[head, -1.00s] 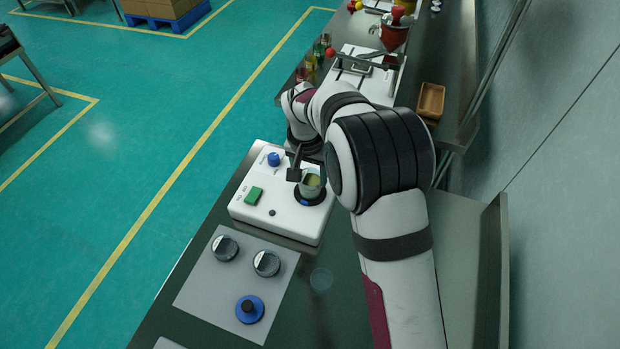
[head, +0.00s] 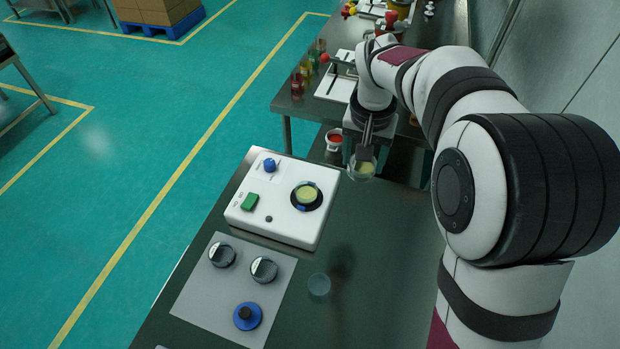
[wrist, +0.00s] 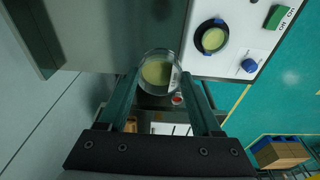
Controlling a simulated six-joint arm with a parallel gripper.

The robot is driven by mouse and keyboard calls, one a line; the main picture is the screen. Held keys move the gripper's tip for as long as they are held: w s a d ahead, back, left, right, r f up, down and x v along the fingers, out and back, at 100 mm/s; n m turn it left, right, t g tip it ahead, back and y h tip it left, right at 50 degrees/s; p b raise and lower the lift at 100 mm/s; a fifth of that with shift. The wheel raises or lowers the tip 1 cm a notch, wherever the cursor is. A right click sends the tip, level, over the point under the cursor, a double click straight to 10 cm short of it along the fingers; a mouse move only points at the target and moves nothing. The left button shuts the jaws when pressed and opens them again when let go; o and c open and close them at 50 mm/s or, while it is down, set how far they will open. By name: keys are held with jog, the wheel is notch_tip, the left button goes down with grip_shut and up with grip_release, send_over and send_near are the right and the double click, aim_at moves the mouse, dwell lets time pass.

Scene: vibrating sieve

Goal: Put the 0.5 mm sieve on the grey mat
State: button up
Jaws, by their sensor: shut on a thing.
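My gripper (head: 367,148) is shut on a clear-walled round sieve (head: 362,170) and holds it up beside the machine's right side. Pale yellow shows inside the sieve, which also appears between the fingers in the wrist view (wrist: 157,72). I can read no size mark on it. The grey mat (head: 195,300) lies at the front left, apart from the held sieve. On the mat are two silver-rimmed round pieces (head: 222,254) and a blue disc with a black knob (head: 246,316).
The white sieve machine (head: 250,222) stands behind the mat, with a yellow-filled round piece (head: 307,195) in its dark seat. The table's right part looks clear.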

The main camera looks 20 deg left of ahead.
jog(key=s+a+f+n, duration=0.1)
jog(key=s+a+n, duration=0.1)
jog(key=s+a, duration=0.1)
jog(key=s+a+f+n, duration=0.1)
jog(key=s+a+n, duration=0.1)
jog(key=s+a, duration=0.1)
jog(key=s+a+f+n+y, duration=0.1)
jog(key=s+a+n, duration=0.2)
jog(key=s+a, duration=0.1)
jog(key=shift+a+f+g, duration=0.2)
jog(key=shift+f+g, duration=0.1)
jog(key=shift+f, duration=0.1)
jog(key=n, duration=0.7)
send_near(202, 297)
jog(key=shift+w+d+f+g+y, duration=0.1)
jog(key=shift+w+f+g+y, duration=0.2)
jog(key=shift+w+f, duration=0.25)
jog(key=shift+m, duration=0.3)
notch_tip(202, 297, down, 4)
jog(key=shift+s, duration=0.2)
jog(key=shift+f, duration=0.15)
jog(key=shift+f, duration=0.1)
jog(key=o, duration=1.5)
